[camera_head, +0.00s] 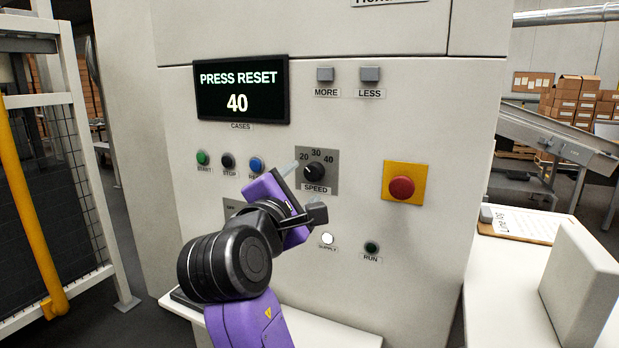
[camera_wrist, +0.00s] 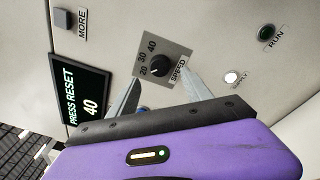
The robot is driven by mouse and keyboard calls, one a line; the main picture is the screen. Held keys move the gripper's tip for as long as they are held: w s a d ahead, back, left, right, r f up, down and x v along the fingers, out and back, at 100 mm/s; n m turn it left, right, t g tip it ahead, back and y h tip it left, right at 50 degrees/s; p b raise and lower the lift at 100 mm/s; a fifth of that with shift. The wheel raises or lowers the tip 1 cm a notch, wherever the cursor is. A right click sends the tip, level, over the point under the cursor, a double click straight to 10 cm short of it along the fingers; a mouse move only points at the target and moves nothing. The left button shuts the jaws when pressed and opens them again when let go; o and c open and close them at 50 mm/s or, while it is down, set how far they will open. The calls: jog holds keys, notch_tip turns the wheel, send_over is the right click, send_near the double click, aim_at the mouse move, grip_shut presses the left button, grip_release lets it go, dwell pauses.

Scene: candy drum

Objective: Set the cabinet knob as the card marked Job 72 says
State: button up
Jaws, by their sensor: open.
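The SPEED knob (camera_head: 314,171) is a black round knob on a grey plate (camera_head: 329,186) marked 20, 30 and 40, on the pale cabinet front. Its pointer is too small to read surely. In the wrist view the knob (camera_wrist: 160,67) sits ahead of my gripper (camera_wrist: 161,79). The two pale fingers are apart, one toward each side of the knob, with nothing between them; I cannot tell whether either touches it. In the head view my purple gripper (camera_head: 275,200) is just below left of the knob. No card marked Job 72 is readable in either view.
The display (camera_head: 241,89) reads PRESS RESET and 40. A red emergency button (camera_head: 402,187) is right of the knob. START (camera_head: 202,158), STOP (camera_head: 228,160) and a blue button (camera_head: 256,165) are left. My arm partly hides an OFF plate (camera_head: 231,206). A Line log sheet (camera_head: 530,225) lies right.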

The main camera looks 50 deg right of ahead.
aim_at(312, 174)
jog(key=x, duration=0.5)
jog(key=shift+w+d+p, duration=0.2)
jog(key=shift+d+p, duration=0.1)
jog(key=shift+d, duration=0.05)
jog(key=shift+c, duration=0.2)
grip_shut()
